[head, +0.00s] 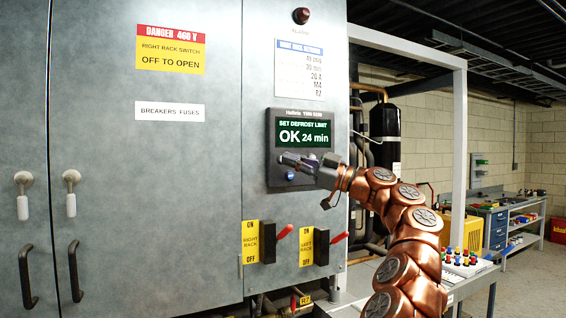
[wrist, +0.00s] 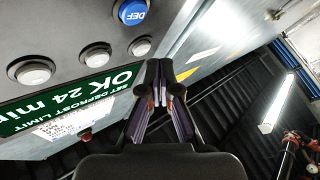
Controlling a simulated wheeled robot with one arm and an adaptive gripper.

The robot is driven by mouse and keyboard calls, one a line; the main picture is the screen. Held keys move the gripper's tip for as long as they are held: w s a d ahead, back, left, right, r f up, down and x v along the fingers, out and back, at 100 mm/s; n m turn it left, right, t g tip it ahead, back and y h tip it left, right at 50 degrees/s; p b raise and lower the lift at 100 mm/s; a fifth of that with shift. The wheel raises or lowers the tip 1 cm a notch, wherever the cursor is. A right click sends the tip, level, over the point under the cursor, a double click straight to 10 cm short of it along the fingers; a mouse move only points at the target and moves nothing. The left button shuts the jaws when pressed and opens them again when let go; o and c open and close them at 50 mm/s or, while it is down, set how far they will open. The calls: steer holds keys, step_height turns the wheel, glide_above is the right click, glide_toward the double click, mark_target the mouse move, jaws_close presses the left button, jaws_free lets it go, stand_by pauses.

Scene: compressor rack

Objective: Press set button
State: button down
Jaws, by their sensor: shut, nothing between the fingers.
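The controller panel (head: 272,178) on the grey cabinet has a green display (head: 304,134) reading "SET DEFROST LIMIT OK 24 min". My gripper (head: 284,159) is shut and empty in front of the panel, just below the display, hiding part of the button area. In the wrist view the shut fingertips (wrist: 160,68) point toward the panel's edge. That view is turned over and shows a blue DEF button (wrist: 132,11) and three pale round buttons: one left (wrist: 30,72), one middle (wrist: 96,55), one right (wrist: 140,46). Their small lettering is unreadable. I cannot tell whether the fingertips touch the panel.
Below the panel are two red-handled rack switches, the right rack switch (head: 268,242) and left rack switch (head: 321,247). A red alarm lamp (head: 301,15) is above. A white post (head: 459,150) and a workbench (head: 500,215) stand to the right.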

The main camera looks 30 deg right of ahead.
steer(key=shift+s, duration=0.1)
steer(key=s+b, duration=0.4)
steer(key=shift+s+a, duration=0.2)
steer(key=shift+s, duration=0.2)
stand_by(0.8)
